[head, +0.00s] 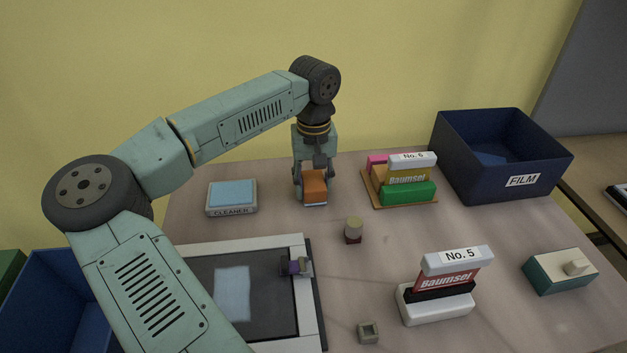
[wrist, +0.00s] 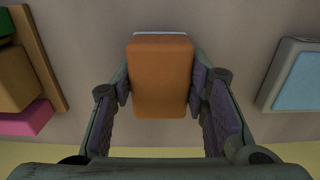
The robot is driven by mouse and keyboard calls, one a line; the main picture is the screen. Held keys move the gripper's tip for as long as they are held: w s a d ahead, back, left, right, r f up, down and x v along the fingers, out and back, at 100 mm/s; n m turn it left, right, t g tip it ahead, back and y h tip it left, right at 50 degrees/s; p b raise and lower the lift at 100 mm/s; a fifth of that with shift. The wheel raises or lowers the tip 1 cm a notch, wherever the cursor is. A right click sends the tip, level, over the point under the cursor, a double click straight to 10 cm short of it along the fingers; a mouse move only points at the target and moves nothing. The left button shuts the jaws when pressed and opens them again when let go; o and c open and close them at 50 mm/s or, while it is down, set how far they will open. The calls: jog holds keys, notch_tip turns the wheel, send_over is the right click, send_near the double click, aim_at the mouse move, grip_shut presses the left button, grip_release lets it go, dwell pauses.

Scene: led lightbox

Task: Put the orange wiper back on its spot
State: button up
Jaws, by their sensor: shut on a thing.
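The orange wiper (head: 314,187) is a small block with a white lower edge, at the back middle of the table. My gripper (head: 313,190) points down and is shut on it. In the wrist view the orange wiper (wrist: 160,78) sits between the two finger pads of my gripper (wrist: 160,92), one on each side. I cannot tell whether it touches the table. A wooden tray (head: 369,187) to its right holds a pink wiper (head: 376,161), a green block (head: 407,193) and a No. 6 Baumsel block (head: 410,161). The wooden tray (wrist: 46,60) shows at left in the wrist view.
A cleaner tray with a blue pad (head: 232,193) stands left of the gripper. A small round-topped item (head: 354,229), a lightbox (head: 308,330), a No. 5 block (head: 445,283), a switch box (head: 560,270) and a blue FILM bin (head: 480,190) are around. Table between gripper and wooden tray is bare.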

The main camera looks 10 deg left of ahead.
aim_at(314, 180)
jog(key=shift+f, duration=0.15)
jog(key=o, duration=1)
notch_tip(314, 180, up, 12)
jog(key=b, duration=0.1)
jog(key=shift+r+b, duration=0.2)
jog(key=shift+b, duration=0.2)
